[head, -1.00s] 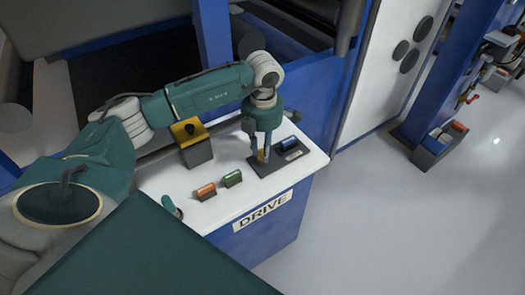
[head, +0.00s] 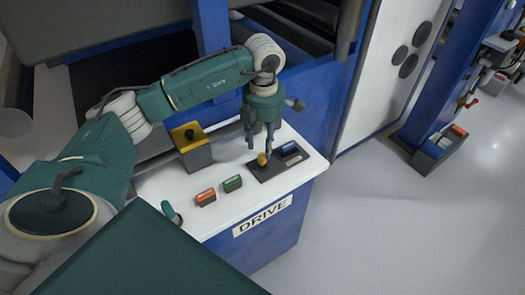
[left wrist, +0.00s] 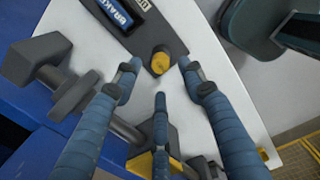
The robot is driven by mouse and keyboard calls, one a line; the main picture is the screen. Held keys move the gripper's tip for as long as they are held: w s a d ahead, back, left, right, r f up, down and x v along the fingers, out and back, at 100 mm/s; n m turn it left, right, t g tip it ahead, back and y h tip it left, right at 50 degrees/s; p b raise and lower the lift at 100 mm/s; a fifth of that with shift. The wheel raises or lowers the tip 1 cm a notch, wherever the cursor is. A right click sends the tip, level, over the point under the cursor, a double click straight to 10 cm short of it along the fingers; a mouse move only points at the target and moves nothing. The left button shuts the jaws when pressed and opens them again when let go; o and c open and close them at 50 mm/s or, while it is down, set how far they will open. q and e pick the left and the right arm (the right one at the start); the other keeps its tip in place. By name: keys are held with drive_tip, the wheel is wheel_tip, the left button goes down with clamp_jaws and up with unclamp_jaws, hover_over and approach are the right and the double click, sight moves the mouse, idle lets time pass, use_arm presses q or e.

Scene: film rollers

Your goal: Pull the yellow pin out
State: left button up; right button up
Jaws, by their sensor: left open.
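The yellow pin (head: 262,159) is a short knob standing in the dark plate (head: 262,171) on the white top of the drive cabinet. In the left wrist view the round yellow pin (left wrist: 160,61) sits at the end of the dark plate, between and just beyond two spread fingers. My left gripper (head: 260,146) points down above the pin, open and empty. Its fingers (left wrist: 159,72) look apart from the pin in the wrist view. How deep the pin sits is hidden. My right gripper is not clearly in view.
A blue brake switch (head: 289,148) is next to the pin on the same plate. Green (head: 232,184) and orange (head: 206,197) switches sit to the left. A grey box with a yellow top (head: 192,143) stands behind them. Open floor lies right of the cabinet (head: 262,230).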

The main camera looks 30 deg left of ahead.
sight(263, 157)
use_arm(q)
wheel_tip(263, 157, up, 7)
idle(0.3)
drive_tip(key=shift+d, duration=0.1)
idle(0.4)
